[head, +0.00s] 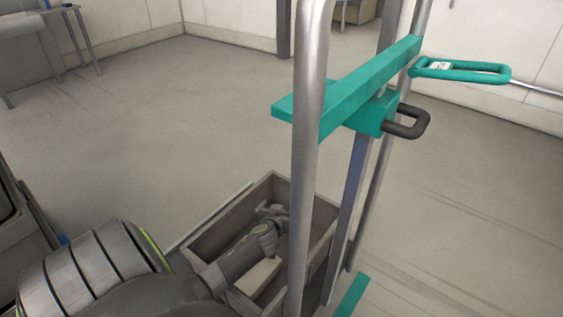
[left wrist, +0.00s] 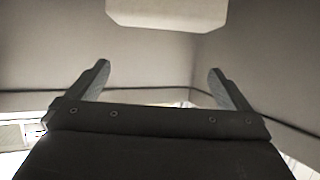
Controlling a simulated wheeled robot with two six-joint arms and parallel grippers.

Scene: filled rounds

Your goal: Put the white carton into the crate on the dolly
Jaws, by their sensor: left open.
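The white carton (head: 258,276) is a pale block low inside the grey-brown crate (head: 228,228), partly hidden by my left arm in the head view. A pale flat shape at the top of the left wrist view (left wrist: 167,12) looks like the same carton. My left gripper (head: 271,211) reaches over the crate's opening. Its two fingers are spread with nothing between them in the left wrist view (left wrist: 157,82), and the carton is apart from them. The dolly under the crate is mostly hidden. My right gripper is not in view.
A tall metal frame (head: 307,150) with a teal crossbar (head: 350,85) and a dark loop handle (head: 412,122) stands close at the crate's right side. A teal loop handle (head: 462,71) juts out farther right. The floor (head: 170,120) behind and left is clear.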

